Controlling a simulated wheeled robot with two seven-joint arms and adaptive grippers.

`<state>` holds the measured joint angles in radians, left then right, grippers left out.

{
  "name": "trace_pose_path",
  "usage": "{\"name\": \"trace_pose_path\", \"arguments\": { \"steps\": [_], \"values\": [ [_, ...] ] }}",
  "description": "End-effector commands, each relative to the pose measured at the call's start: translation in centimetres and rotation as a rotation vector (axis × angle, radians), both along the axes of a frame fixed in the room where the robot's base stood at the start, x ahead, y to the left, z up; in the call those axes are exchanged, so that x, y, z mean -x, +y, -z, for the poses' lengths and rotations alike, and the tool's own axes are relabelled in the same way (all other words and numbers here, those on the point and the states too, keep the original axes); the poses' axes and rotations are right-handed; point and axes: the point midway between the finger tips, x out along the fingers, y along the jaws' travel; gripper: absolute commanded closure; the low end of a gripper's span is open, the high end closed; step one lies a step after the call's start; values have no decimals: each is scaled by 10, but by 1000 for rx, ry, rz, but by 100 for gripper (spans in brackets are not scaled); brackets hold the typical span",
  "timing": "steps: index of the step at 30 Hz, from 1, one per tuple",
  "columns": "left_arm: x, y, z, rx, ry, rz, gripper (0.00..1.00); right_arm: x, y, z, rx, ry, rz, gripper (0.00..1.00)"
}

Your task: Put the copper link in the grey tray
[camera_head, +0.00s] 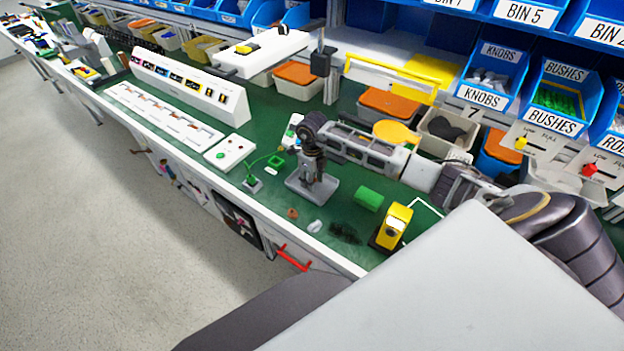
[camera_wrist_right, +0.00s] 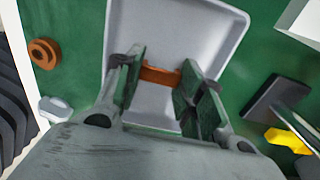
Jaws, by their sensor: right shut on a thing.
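The copper link (camera_wrist_right: 160,76) is a short orange-brown bar held crosswise between the fingertips of my right gripper (camera_wrist_right: 157,82) in the wrist view. In the head view, my right gripper (camera_head: 311,176) points down over the grey tray (camera_head: 329,187), and I cannot make out the link there. The tray (camera_wrist_right: 180,20) fills the area behind the link in the wrist view, with rounded pale walls. The link lies over the tray's floor; whether it touches the floor is unclear. My left gripper is not in view.
A brown ring-like part (camera_head: 292,213) and a small pale part (camera_head: 315,226) lie on the green bench beside the tray. A green block (camera_head: 368,199) and a yellow device (camera_head: 392,226) stand to the right. Bins line the back.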

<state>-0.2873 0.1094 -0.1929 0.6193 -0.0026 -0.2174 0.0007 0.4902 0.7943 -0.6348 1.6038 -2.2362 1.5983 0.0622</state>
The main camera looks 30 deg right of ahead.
Motion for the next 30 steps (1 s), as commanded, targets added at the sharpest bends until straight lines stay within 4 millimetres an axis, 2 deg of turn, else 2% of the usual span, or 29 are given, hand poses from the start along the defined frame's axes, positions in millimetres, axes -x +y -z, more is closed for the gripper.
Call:
{"name": "trace_pose_path", "arguments": {
  "steps": [14,15,19,20,30],
  "values": [
    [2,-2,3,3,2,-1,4,0,0,4,1,-1,-1,78],
    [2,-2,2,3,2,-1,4,0,0,4,0,-1,-1,59],
    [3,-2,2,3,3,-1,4,0,0,4,0,-1,0,42],
    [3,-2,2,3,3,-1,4,0,0,4,0,-1,0,40],
    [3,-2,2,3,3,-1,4,0,0,3,0,-1,0,40]
  ]
}}
